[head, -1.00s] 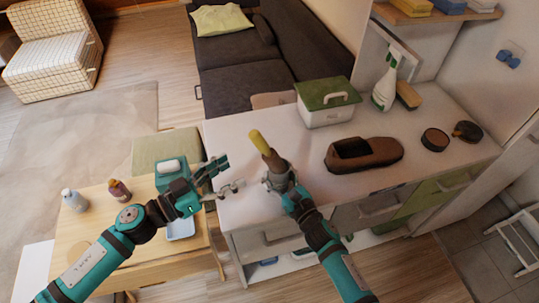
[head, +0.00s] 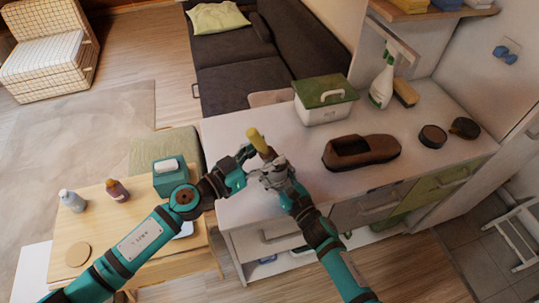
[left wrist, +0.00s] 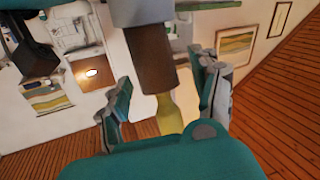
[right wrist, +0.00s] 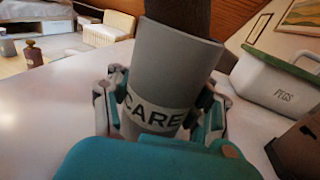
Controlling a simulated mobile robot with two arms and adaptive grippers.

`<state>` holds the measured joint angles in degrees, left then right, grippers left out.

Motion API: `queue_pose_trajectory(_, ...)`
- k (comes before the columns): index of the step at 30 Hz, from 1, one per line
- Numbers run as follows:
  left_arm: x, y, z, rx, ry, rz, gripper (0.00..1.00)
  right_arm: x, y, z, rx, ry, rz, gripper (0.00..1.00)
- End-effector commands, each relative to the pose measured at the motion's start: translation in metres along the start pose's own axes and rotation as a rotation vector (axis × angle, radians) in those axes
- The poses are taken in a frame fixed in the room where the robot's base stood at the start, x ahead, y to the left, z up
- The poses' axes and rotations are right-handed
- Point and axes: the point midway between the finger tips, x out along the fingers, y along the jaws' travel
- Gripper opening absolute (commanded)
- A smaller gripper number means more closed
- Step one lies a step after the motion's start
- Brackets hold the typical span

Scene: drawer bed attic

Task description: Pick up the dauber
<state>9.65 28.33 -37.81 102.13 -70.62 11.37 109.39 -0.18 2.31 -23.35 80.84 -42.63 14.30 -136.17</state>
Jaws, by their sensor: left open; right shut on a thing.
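The dauber (left wrist: 168,112), a yellow handle on a dark brown body, sticks up out of a grey cup marked CARE (right wrist: 160,75). In the head view the dauber's yellow end (head: 256,139) tilts up and left over the counter's near left corner. My right gripper (right wrist: 160,118) is shut on the cup; it also shows in the head view (head: 272,174). My left gripper (left wrist: 165,105) is open, with its fingers on either side of the yellow handle, and I see no clear contact. In the head view it (head: 246,160) is close beside the dauber.
On the white counter (head: 300,165) are a brown shoe (head: 362,152), a green-lidded PEGS box (head: 325,112), a spray bottle (head: 383,82), a brush (head: 405,94) and two dark round items (head: 433,136). A wooden table (head: 105,225) at left holds bottles and a teal box (head: 170,178).

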Motion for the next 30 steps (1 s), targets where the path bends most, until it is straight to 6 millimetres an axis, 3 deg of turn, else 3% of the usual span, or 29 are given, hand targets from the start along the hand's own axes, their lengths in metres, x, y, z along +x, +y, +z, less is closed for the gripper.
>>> queue_pose_trajectory(8,0.0033,0.0000,0.0004,-0.001,-0.001,0.000,0.64,-0.0001,-0.0002,-0.0004,0.000,0.001,-0.001,0.05)
queue_pose_trajectory(22,0.0030,0.0000,0.0003,-0.001,-0.001,0.000,0.03,-0.0001,-0.0003,-0.0003,0.000,0.001,-0.001,0.05)
queue_pose_trajectory(30,0.0033,0.0003,-0.0012,0.001,0.000,0.001,0.00,-0.0001,-0.0004,-0.0003,0.000,0.001,-0.001,0.05)
